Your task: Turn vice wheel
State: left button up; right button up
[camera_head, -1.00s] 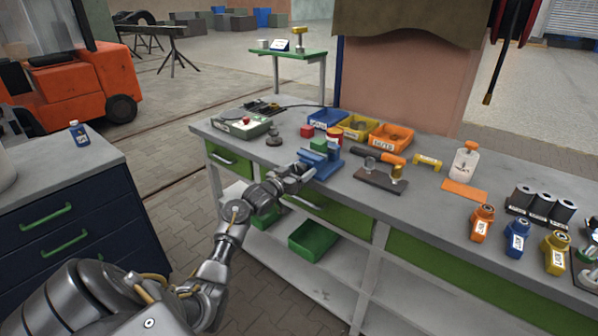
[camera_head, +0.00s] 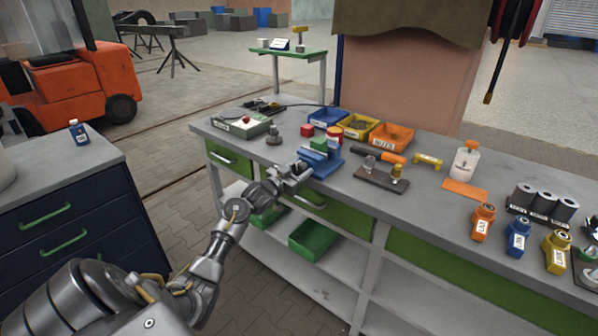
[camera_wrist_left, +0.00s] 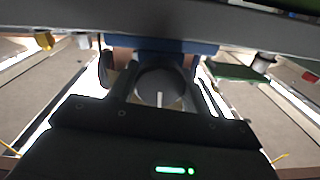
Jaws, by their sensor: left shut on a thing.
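My left gripper (camera_head: 297,173) is at the front of the vice, over the bench edge. In the left wrist view, the dark round vice wheel (camera_wrist_left: 160,88) with a white mark sits between the fingers, in front of the blue vice body (camera_wrist_left: 160,46). The left gripper is shut on the wheel, which the gripper hides in the head view. My right gripper is in neither view.
Green drawers (camera_head: 232,160) lie below the bench edge near my left arm.

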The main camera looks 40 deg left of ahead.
pick_arm(q)
jog(key=m+b, duration=0.1)
jog(key=m, duration=0.3)
jog(key=shift+m, duration=1.1)
jog(key=shift+m+b, duration=0.45)
jog(key=shift+m, duration=0.75)
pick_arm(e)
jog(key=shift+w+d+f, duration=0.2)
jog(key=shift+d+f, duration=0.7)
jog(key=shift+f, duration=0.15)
pick_arm(q)
jog(key=shift+m, duration=0.3)
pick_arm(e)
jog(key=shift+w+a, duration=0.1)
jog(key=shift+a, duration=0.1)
pick_arm(q)
jog(key=o, duration=1)
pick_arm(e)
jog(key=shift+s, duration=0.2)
pick_arm(q)
jog(key=shift+d+f, duration=0.1)
